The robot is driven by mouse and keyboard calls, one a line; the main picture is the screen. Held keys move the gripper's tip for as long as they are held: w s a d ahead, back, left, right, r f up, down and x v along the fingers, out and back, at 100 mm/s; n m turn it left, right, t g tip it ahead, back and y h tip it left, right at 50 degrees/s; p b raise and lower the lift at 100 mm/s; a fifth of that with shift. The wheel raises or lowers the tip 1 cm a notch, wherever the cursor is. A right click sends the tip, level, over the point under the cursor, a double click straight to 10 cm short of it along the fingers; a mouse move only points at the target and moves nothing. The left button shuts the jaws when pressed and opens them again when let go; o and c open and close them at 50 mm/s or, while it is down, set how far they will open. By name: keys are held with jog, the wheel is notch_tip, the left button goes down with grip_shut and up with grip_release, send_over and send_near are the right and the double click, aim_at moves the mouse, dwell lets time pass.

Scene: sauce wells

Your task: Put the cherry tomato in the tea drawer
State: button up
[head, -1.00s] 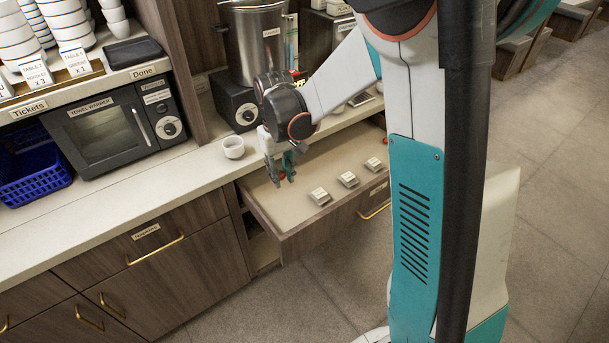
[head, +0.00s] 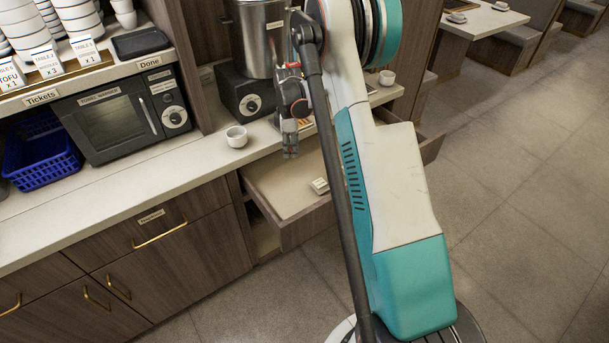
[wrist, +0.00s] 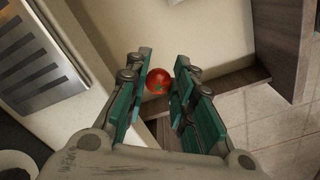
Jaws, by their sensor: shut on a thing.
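The cherry tomato (wrist: 158,80) is red and round, held between the fingertips of my gripper (wrist: 162,75) in the wrist view. My gripper (head: 291,152) is shut on it, fingers pointing down above the back of an open drawer (head: 270,188) in the head view. The tomato is not discernible there. The drawer has a pale bottom and wooden walls; a small white labelled block (head: 320,186) lies in it. My arm hides its right part. I cannot read any label that marks it as the tea drawer.
A white cup (head: 236,137) stands on the counter left of my gripper. A steel pot on a black labelled appliance (head: 245,95) stands behind. A closed drawer (head: 160,228) with a brass handle is at left. A blue basket (head: 40,160) and towel warmer (head: 110,120) are further left.

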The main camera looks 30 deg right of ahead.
aim_at(292, 185)
notch_tip(292, 185, down, 16)
jog(key=b, duration=0.3)
jog(key=shift+r+b, duration=0.1)
jog(key=shift+b, duration=0.2)
jog(key=o, duration=0.4)
jog(key=shift+f, duration=0.2)
jog(key=o, duration=0.3)
jog(key=shift+r, duration=0.1)
